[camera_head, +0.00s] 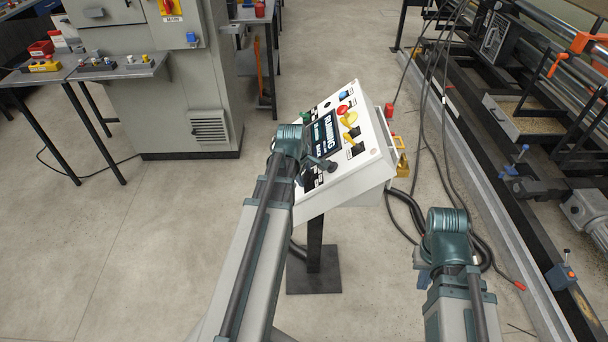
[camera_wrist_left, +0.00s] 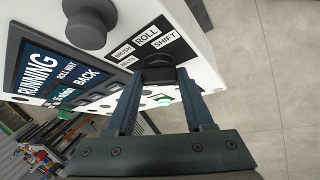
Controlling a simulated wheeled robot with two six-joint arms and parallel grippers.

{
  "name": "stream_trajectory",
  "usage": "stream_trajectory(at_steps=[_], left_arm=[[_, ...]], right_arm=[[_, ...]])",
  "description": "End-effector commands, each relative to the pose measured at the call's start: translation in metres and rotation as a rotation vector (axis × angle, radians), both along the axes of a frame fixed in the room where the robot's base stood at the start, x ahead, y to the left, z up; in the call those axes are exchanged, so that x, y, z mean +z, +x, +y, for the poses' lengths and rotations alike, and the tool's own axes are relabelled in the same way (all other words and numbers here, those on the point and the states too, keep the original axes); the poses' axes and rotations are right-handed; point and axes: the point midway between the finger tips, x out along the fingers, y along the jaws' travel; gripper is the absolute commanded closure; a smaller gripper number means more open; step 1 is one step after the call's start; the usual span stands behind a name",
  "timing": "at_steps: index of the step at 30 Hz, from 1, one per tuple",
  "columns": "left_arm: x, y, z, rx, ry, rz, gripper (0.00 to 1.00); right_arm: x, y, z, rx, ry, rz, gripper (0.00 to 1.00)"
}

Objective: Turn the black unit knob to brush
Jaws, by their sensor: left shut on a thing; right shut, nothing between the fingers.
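The black unit knob (camera_wrist_left: 158,68) sits on the sloped white control panel (camera_head: 375,170), beside a black label plate (camera_wrist_left: 150,38) reading BRUSH, ROLL and SHIFT plus a smaller word. In the left wrist view, my left gripper (camera_wrist_left: 158,80) has its fingers closed around this knob. The fingers cover part of it, and I cannot tell which word it points to. In the head view my left wrist hides much of this corner. My right gripper (camera_head: 421,262) is low and right of the panel, shut and away from it, mostly hidden by its wrist.
A larger black knob (camera_wrist_left: 88,24) stands close by on the panel. The screen (camera_head: 324,131) reads RUNNING. Yellow, red and other controls line the panel's far side. Cables (camera_head: 430,110) and a machine with rails (camera_head: 520,190) lie right. A grey cabinet (camera_head: 150,75) stands behind left.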

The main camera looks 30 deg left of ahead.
Motion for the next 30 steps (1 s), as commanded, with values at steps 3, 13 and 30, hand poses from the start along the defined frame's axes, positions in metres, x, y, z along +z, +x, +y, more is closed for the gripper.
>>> stream_trajectory(at_steps=[3,13,30], left_arm=[[-0.003,-0.003,0.0,-0.05,0.023,-0.038,1.0],[-0.005,-0.006,0.0,-0.249,0.111,-0.18,1.0],[-0.004,-0.006,0.001,-0.472,0.207,-0.337,1.0]], right_arm=[[-0.006,0.0,0.0,0.0,0.0,0.0,1.0],[-0.023,0.0,0.0,0.0,0.0,0.0,1.0],[-0.043,0.0,0.0,0.0,0.0,0.0,1.0]])
